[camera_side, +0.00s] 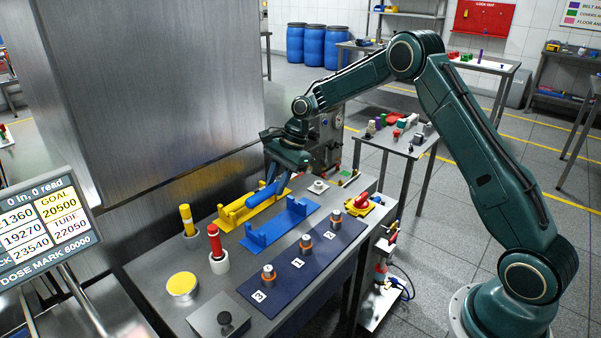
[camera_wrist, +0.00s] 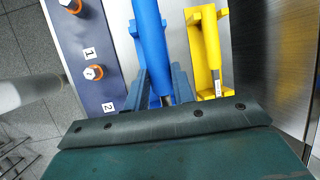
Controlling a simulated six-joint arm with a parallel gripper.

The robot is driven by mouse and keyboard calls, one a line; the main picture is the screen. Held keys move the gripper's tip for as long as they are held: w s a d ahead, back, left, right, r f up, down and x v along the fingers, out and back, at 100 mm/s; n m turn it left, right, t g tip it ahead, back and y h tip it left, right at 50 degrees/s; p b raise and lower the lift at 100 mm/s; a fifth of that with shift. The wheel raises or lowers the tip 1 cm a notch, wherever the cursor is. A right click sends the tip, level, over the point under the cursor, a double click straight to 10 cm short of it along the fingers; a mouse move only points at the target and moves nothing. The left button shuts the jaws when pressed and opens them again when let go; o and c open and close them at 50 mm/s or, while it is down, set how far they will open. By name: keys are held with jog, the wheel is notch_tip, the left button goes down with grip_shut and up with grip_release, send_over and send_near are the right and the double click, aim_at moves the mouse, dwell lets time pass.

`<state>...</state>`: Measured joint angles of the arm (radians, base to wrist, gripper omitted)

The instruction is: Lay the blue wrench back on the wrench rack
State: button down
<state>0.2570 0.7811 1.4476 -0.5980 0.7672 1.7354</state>
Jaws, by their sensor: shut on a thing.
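The blue wrench (camera_side: 263,195) hangs from my gripper (camera_side: 276,176) in the side view, its thick blue handle slanting down to the left. In the wrist view, the blue wrench (camera_wrist: 150,35) runs up from my gripper (camera_wrist: 161,90), with a short grey shank near the fingers. My gripper is shut on it. The blue rack (camera_side: 281,224), a low base with raised ends, stands on the bench just to the right of and below the wrench. No wrench shows on it. The wrench appears above the bench between the blue and yellow racks; its exact height is unclear.
The yellow rack (camera_side: 251,207) stands close behind, with a yellow-handled wrench (camera_wrist: 213,45) on it. A dark blue mat (camera_side: 285,285) with several numbered orange-ringed pieces lies in front. A red-handled piece (camera_side: 214,240) and a yellow one (camera_side: 187,218) stand upright at left.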

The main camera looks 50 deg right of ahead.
jog(key=shift+f, duration=0.1)
jog(key=shift+f, duration=4.3)
jog(key=c, duration=1.1)
grip_release()
jog(key=v, duration=1.3)
jog(key=shift+d+r, duration=0.2)
jog(key=shift+r, duration=0.15)
